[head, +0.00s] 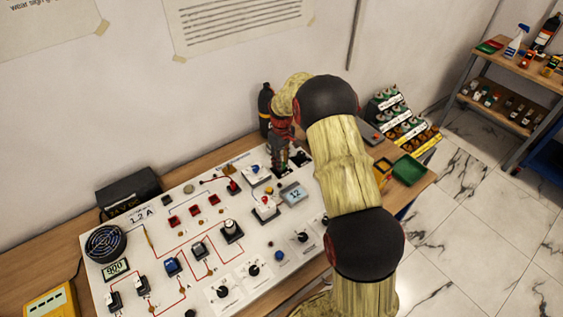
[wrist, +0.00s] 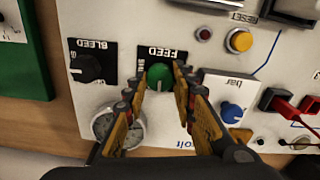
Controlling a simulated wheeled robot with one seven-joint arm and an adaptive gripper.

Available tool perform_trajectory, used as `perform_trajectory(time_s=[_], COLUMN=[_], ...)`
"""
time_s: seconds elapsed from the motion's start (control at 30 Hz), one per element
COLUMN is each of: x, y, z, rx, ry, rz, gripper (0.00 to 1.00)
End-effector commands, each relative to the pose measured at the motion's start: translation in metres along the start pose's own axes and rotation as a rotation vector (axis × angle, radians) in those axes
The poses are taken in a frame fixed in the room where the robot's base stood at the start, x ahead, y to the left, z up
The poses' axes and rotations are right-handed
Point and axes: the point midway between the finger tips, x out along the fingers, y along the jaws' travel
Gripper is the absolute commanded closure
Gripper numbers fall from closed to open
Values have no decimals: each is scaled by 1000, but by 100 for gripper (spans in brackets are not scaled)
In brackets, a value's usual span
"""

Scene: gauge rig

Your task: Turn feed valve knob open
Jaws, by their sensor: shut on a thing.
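The feed valve knob is a green knob (wrist: 159,74) on a black plate marked FEED, which reads upside down in the wrist view. My gripper (wrist: 161,82) has one fingertip on each side of this knob and is shut on it. A pale pointer mark on the knob faces down in the picture. In the head view my gripper (head: 280,160) reaches down to the far right part of the white panel (head: 180,254), and it hides the feed knob there.
A black bleed knob (wrist: 89,67) sits just left of the feed knob. A round gauge (wrist: 118,127) lies below, partly behind a finger. A blue knob (wrist: 231,112) stands to the right. A dark bottle (head: 265,106) stands behind my gripper; a green bin (head: 409,170) is right of my arm.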

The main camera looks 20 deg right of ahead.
Motion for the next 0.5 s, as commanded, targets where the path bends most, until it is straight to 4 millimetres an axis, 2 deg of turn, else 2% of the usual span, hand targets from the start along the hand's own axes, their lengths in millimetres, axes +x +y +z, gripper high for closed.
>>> perform_trajectory(time_s=[0.23,0.27,0.5], x=[-1,-1,0], y=[0,0,0], z=[-1,-1,0], rx=[0,0,1], ry=[2,2,1], rz=[1,1,1], gripper=[99,73,59])
